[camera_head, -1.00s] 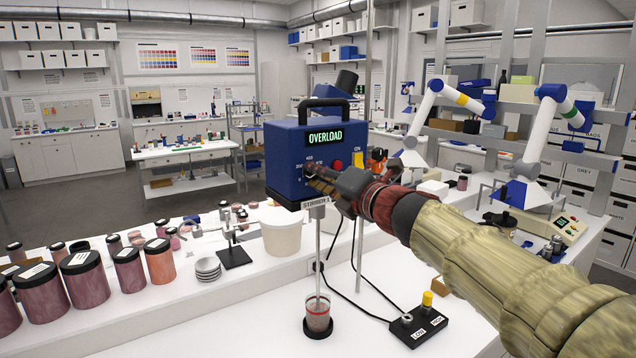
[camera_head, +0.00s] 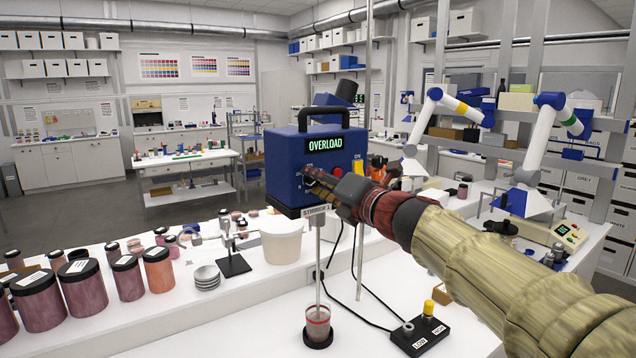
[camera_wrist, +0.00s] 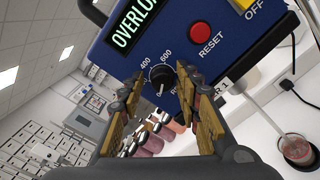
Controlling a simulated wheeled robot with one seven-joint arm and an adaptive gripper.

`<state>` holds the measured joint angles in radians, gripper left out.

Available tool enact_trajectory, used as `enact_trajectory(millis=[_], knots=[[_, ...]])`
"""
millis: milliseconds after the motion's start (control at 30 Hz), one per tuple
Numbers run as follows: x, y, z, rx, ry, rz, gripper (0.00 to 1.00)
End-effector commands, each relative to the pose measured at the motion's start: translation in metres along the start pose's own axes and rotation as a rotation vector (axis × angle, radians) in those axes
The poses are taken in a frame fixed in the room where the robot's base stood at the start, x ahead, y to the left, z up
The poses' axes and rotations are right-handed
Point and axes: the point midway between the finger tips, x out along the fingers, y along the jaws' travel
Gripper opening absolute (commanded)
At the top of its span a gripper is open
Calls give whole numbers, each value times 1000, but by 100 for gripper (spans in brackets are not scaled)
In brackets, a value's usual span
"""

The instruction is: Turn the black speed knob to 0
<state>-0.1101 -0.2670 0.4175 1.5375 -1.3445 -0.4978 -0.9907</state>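The blue stirrer box (camera_head: 285,165) stands on a post above the bench, and its green display reads OVERLOAD. The black speed knob (camera_wrist: 161,77) is on its front panel, below the 400 and 600 marks. Its white pointer line points down in the tilted wrist view. My gripper (camera_wrist: 160,82) is open, with one finger on each side of the knob; I see a gap and cannot tell any contact. In the head view my gripper (camera_head: 312,178) hides the knob and most of its scale.
A red RESET button (camera_wrist: 200,33) and a yellow OFF switch (camera_wrist: 243,5) are close to the knob. A stirring rod goes down into a beaker (camera_head: 318,325). A black LOW/HIGH pedal box (camera_head: 420,336), white tub (camera_head: 282,243) and several pigment jars stand around.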

Motion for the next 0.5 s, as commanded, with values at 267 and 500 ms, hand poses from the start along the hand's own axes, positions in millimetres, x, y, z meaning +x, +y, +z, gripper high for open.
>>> enact_trajectory(millis=[267, 500], knots=[[0, -2, -1, 1, 2, -2, 40], [-10, -2, -1, 1, 1, -2, 40]])
